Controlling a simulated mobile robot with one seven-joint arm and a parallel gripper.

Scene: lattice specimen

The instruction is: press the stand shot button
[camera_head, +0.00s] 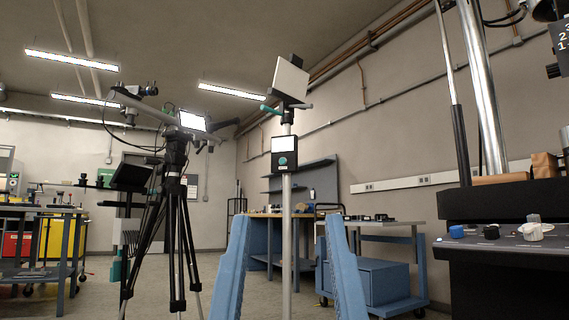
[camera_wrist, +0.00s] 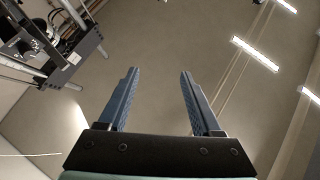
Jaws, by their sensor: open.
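A slim stand pole (camera_head: 287,235) rises in the middle of the head view. It carries a dark box (camera_head: 285,152) with a white upper panel and a round green button (camera_head: 283,161) below the panel. A tilted flat panel (camera_head: 290,80) and green handles sit at the top of the stand. My gripper (camera_head: 287,222) is open and empty, its two blue fingers pointing up, below the box in the picture and on either side of the pole. Its depth from the pole is hard to tell. The wrist view shows the open fingers (camera_wrist: 159,72) against the ceiling; the button is not seen there.
A black tripod (camera_head: 176,230) with cameras and a lit screen stands left of the stand. A dark machine (camera_head: 505,250) with knobs and a metal column is at the right. A blue cart (camera_head: 370,280) and workbenches are behind. Open floor lies between.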

